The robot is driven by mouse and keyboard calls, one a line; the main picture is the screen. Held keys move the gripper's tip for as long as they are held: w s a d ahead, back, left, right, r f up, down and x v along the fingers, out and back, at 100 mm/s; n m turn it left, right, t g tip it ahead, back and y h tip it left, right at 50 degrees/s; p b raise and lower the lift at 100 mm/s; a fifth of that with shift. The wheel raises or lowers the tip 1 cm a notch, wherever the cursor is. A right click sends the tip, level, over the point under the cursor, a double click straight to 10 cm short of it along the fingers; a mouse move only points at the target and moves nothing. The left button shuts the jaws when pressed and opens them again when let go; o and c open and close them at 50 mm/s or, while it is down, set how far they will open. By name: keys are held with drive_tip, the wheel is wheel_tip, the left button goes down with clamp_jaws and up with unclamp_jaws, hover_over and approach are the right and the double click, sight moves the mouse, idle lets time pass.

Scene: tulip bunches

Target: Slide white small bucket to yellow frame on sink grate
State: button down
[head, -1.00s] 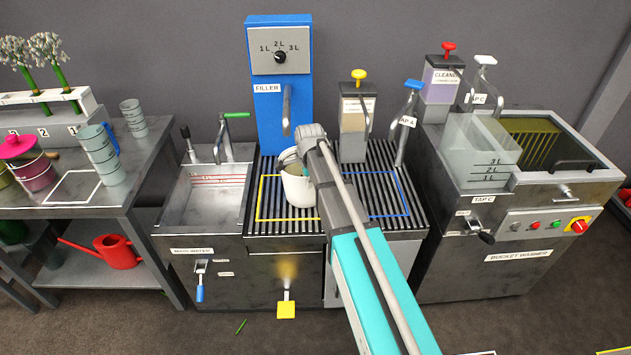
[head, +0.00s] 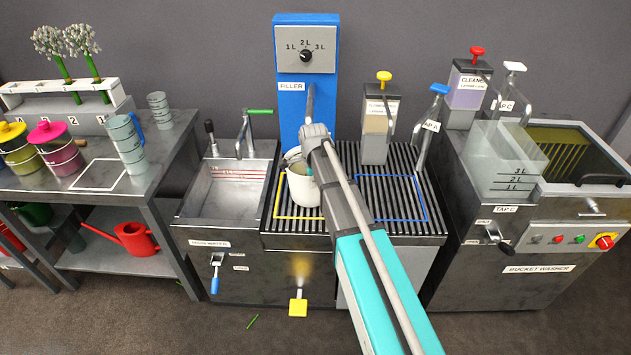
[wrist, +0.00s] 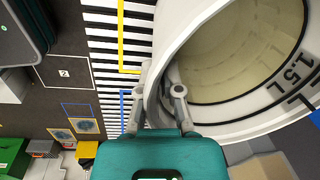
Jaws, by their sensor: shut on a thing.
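The small white bucket (head: 304,188) stands upright on the slatted sink grate (head: 345,228), in the middle of the yellow frame's area. The yellow frame (head: 276,205) shows to the bucket's left and below it; its right part is hidden by the bucket and my arm. My gripper (wrist: 160,98) is shut on the bucket's wall at the rim in the wrist view. There the bucket (wrist: 205,125) shows its inside with a 1.5L mark. In the head view the fingertips are hidden behind my arm.
A blue frame (head: 427,200) lies on the grate's right half. The blue filler (head: 307,100) stands behind, with a yellow-topped dispenser (head: 378,130) and a tap beside it. A sink basin (head: 235,195) adjoins at left. The bucket washer (head: 540,235) stands at right.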

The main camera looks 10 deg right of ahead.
drive_tip(key=c, duration=0.7)
unclamp_jaws()
